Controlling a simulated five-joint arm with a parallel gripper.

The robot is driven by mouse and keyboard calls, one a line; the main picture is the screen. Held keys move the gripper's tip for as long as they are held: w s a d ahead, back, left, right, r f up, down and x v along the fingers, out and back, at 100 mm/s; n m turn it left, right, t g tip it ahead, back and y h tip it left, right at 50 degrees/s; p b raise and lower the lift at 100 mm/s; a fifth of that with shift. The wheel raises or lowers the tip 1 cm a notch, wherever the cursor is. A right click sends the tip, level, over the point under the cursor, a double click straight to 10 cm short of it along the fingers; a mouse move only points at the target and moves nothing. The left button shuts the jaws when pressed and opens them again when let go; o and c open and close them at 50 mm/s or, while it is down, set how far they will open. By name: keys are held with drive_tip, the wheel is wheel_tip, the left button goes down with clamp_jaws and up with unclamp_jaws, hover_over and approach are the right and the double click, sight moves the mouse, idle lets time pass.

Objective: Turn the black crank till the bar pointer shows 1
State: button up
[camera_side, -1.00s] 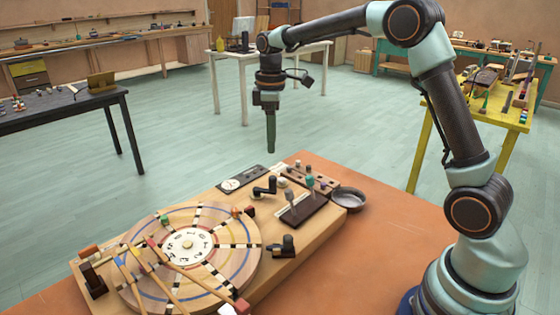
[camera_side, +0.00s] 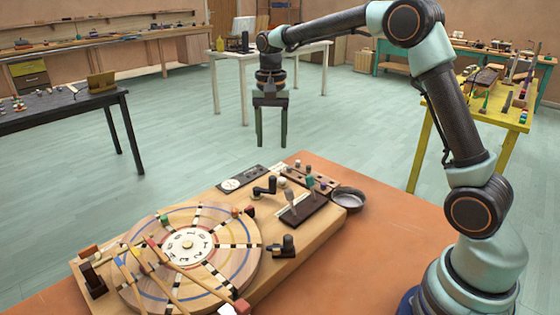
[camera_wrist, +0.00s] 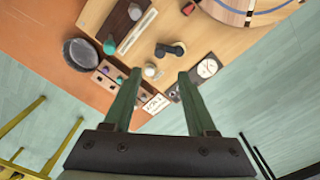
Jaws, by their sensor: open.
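The black crank (camera_side: 265,187) stands on the wooden board, an arm with an upright knob at one end. In the wrist view the crank (camera_wrist: 170,49) lies just beyond and between my fingertips. A dark plate with a round white dial (camera_side: 240,179) is beside it; the dial (camera_wrist: 207,68) also shows in the wrist view. Its pointer and reading are too small to make out. My gripper (camera_side: 271,145) is open and empty, pointing down in the air above the board's far edge, apart from the crank. Both fingers of my gripper (camera_wrist: 159,74) show in the wrist view.
A grey bowl (camera_side: 348,198) sits to the right. The orange table's right front is clear.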

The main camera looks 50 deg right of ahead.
sight(273, 177)
wheel_tip(273, 177, down, 12)
drive_tip(key=m, duration=0.3)
drive_tip(key=shift+m, duration=0.4)
drive_tip(key=shift+c, duration=0.4)
clamp_jaws()
